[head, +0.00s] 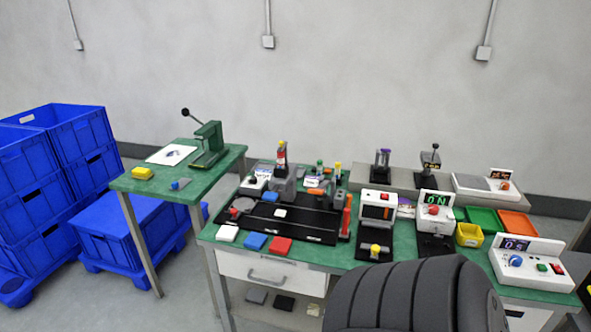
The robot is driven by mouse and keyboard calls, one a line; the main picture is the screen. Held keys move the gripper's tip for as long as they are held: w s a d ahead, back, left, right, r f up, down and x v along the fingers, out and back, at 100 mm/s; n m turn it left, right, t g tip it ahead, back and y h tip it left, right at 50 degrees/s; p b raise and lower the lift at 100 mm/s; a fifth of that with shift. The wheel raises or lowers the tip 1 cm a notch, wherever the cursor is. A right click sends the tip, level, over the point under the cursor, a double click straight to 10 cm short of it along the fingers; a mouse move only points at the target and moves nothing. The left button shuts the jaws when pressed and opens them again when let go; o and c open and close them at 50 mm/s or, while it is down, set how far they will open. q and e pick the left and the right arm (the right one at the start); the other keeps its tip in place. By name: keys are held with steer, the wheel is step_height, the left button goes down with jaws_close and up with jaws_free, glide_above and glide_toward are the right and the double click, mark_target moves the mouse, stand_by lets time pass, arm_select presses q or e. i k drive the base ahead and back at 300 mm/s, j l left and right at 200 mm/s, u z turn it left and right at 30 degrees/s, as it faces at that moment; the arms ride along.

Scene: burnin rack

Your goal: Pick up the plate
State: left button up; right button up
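Which thing is the plate is not clear from the head view. Three flat square pieces lie along the front left of the green workbench (340,256): a white one (227,233), a blue one (254,242) and a red one (281,247). A small pale square piece (280,213) lies on the black mat (300,228) behind them. A white sheet or plate (171,155) with a dark mark lies on the green side table at left. Neither of my grippers is in view.
A dark chair back (412,297) stands before the bench and hides part of its front. Stacked blue crates (62,145) stand at left. The side table (198,180) carries a green press (208,145). Instruments and colored bins (481,221) crowd the bench's right half.

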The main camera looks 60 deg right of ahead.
mark_target(228, 234)
steer(key=z, duration=1.6)
